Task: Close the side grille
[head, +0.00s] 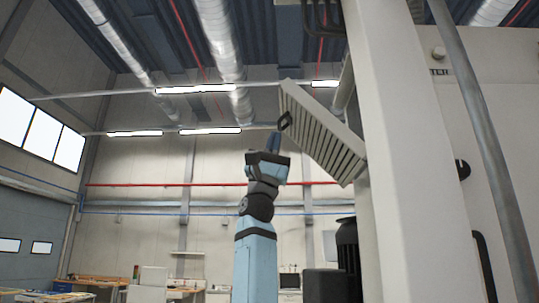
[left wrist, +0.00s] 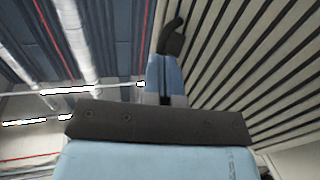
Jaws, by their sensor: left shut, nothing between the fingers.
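The side grille (head: 322,135) is a pale slatted panel that juts out, tilted, from the left side of the white machine. A dark handle (head: 285,120) sits on its outer left edge. My left gripper (head: 273,143) is raised just below and left of the handle, with its fingers shut and empty. In the left wrist view the slats of the grille (left wrist: 265,70) fill the right side. The dark handle (left wrist: 172,38) shows right at the tips of my blue fingers (left wrist: 158,75); I cannot tell if they touch. My right gripper is not in view.
The machine's white column (head: 405,150) stands right of the grille, with a grey pipe (head: 485,140) beyond it. A dark motor-like unit (head: 347,250) is below the grille. The space left of my arm is open, with workbenches (head: 105,283) far back.

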